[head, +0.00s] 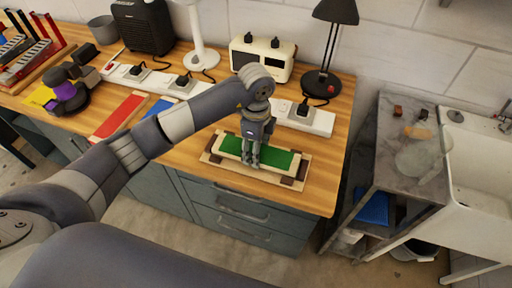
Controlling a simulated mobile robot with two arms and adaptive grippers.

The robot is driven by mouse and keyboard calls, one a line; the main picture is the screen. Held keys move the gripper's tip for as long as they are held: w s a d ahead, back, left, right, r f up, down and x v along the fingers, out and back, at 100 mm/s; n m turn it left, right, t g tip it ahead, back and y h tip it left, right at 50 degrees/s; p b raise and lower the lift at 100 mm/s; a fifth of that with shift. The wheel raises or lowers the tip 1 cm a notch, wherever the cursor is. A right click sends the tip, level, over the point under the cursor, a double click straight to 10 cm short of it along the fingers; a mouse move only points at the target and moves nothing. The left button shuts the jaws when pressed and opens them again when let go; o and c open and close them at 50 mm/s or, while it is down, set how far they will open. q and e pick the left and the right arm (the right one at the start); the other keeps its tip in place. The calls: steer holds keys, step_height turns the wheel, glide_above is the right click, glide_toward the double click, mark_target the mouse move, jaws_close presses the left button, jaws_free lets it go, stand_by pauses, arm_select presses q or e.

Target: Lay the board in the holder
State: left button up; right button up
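A green board (279,159) with cream ends lies lengthwise over a light wooden holder (264,179) with dark brown blocks near its corners. The holder stands near the front edge of the wooden bench. My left gripper (250,163) points straight down at the middle of the board, its fingertips at the board and hiding part of it. Whether the fingers are closed on the board, and whether the board rests fully down between the blocks, I cannot tell. My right gripper is out of view.
A red panel (118,116) and a blue panel (158,109) lie left on the bench, partly under my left arm. A white power strip (312,120), a cream box with plugs (262,60) and a black lamp (322,82) stand behind the holder. A sink (478,165) is at right.

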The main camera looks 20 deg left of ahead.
arm_select(q)
steer(key=shift+f+b, duration=0.35)
steer(key=shift+f, duration=0.15)
steer(key=o, duration=1.3)
steer(key=shift+r, duration=0.25)
step_height(320, 180, up, 12)
steer(key=shift+f, duration=0.25)
